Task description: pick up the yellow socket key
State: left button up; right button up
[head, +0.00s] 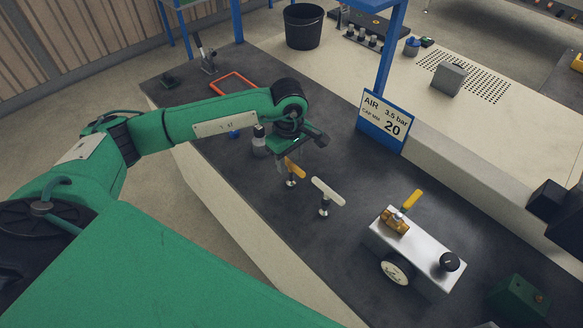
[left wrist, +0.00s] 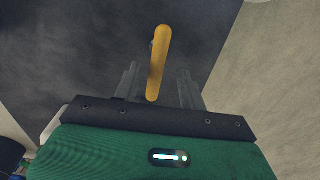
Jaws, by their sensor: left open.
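The yellow socket key (head: 294,168) stands upright on the dark bench mat, its T-handle on top. Its handle also shows in the left wrist view (left wrist: 158,60), end towards me, between the two fingers and apart from them as far as I can see. My left gripper (head: 292,150) is open, above and just behind the key. In the left wrist view the left gripper (left wrist: 158,82) has its fingers on either side of the handle. The key's shank is hidden under the handle there.
A similar white-handled key (head: 327,191) stands close to the right. A metal block (head: 420,248) with a brass valve, yellow lever and gauge lies further right. A blue-framed AIR sign (head: 384,120) stands behind.

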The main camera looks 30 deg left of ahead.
aim_at(291, 170)
pick_arm(q)
jog(key=shift+w+d+f+p, duration=0.1)
jog(key=shift+d+f+p, duration=0.05)
jog(key=shift+f+p, duration=0.65)
notch_tip(291, 170, down, 3)
jog(key=shift+w+r, duration=0.1)
jog(key=shift+f, duration=0.25)
jog(key=c, duration=0.8)
grip_shut()
pick_arm(e)
jog(key=shift+w+a+r, duration=0.1)
jog(key=shift+w+r, duration=0.1)
jog(key=shift+r, duration=0.35)
jog(key=shift+w+a+r, duration=0.1)
jog(key=shift+w+r, duration=0.1)
jog(key=shift+r, duration=0.35)
